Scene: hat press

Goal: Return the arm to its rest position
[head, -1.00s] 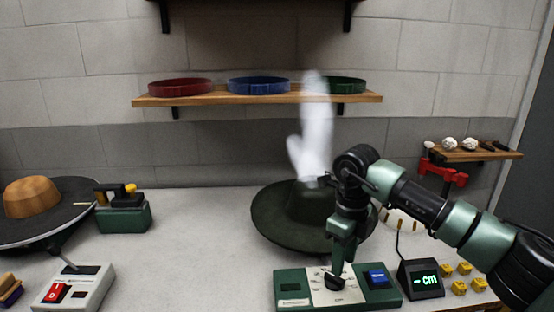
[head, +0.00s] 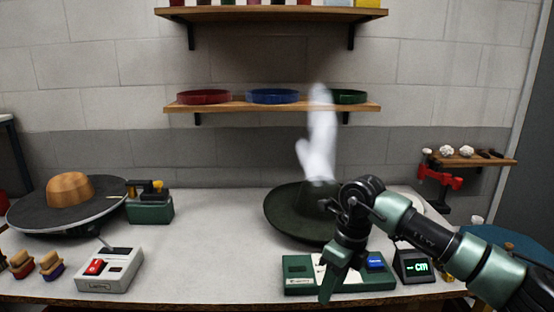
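My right arm comes in from the right, and its gripper (head: 340,283) hangs in front of the green control panel (head: 300,284), hiding its middle, where the dial was. The green fingers point down and look spread apart, with nothing between them. My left gripper is not in view.
A small display (head: 415,267) reading "- cm" stands beside the panel. A shelf (head: 230,107) holds coloured bands. The table's middle left is clear.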

